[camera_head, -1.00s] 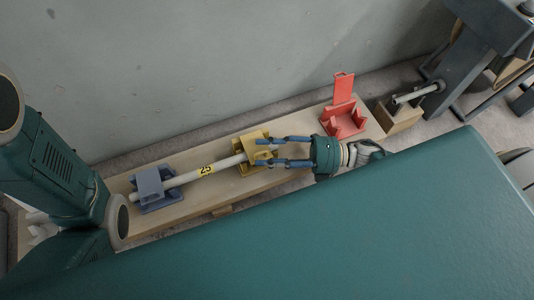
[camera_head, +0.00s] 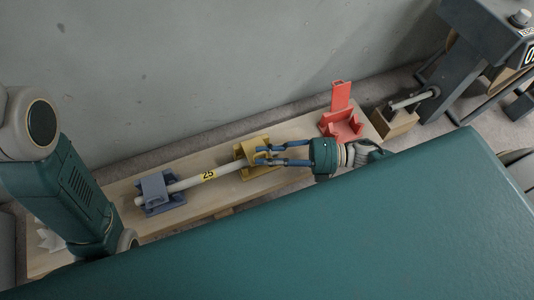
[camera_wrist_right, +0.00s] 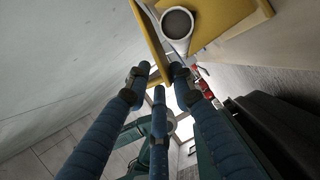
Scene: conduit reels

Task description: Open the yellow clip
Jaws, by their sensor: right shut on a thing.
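The yellow clip (camera_head: 243,152) sits on the wooden plank around the right end of a white conduit (camera_head: 185,184) with a yellow "25" label. In the right wrist view, the fingertips (camera_wrist_right: 160,80) are shut on a thin yellow plate of the clip (camera_wrist_right: 146,38), beside the conduit's round open end (camera_wrist_right: 178,22). The head view is too small to show the clip lid's exact angle. My left arm shows at the left, but its gripper is not in view.
A blue-grey clip (camera_head: 155,188) covers the conduit's left part. A red clip (camera_head: 341,122) stands empty with its flap upright at the plank's right end. The wooden plank (camera_head: 215,195) runs along a grey wall (camera_head: 220,60). A wooden block (camera_head: 394,122) stands beyond it.

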